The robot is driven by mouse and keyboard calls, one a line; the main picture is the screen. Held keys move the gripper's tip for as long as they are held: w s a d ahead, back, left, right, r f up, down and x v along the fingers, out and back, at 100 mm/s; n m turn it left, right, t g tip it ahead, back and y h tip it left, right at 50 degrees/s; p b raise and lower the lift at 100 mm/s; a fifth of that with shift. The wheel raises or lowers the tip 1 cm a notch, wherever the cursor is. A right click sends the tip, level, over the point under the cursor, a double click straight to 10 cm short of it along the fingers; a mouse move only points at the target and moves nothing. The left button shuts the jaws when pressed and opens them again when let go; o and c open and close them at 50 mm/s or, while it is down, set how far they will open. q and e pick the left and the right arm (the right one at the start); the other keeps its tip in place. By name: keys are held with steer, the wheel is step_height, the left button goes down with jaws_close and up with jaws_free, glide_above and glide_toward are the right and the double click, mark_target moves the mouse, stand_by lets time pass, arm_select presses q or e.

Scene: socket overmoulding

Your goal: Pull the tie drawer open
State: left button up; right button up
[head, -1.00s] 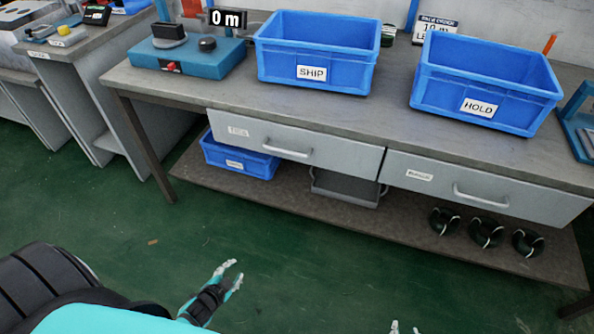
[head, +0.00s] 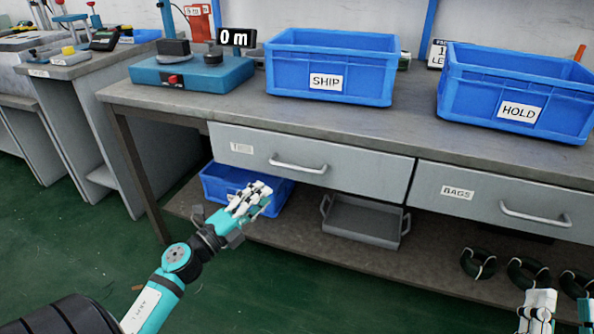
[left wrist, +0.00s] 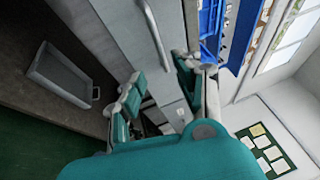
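The tie drawer (head: 355,170) is the left grey drawer under the bench, with a partly readable label. Its front looks flush, so it is shut. Its silver bar handle (head: 298,165) also shows in the left wrist view (left wrist: 156,35). My left gripper (head: 257,197) is below and slightly left of the handle, in front of the drawer, apart from the handle. In the left wrist view its fingers (left wrist: 160,78) are spread with nothing between them. My right gripper (head: 563,298) is low at the right edge, its fingers apart and empty, partly cut off by the frame.
The bags drawer (head: 460,210) is right of the tie drawer, also shut. The lower shelf holds a blue bin (head: 215,185), a grey tray (head: 362,225) and several dark coils (head: 478,264). SHIP (head: 330,60) and HOLD (head: 515,95) bins stand on the benchtop.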

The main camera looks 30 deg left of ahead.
mark_target(295, 169)
arm_select(q)
steer(key=x, duration=1.2)
steer(key=shift+w, duration=0.3)
jaws_close()
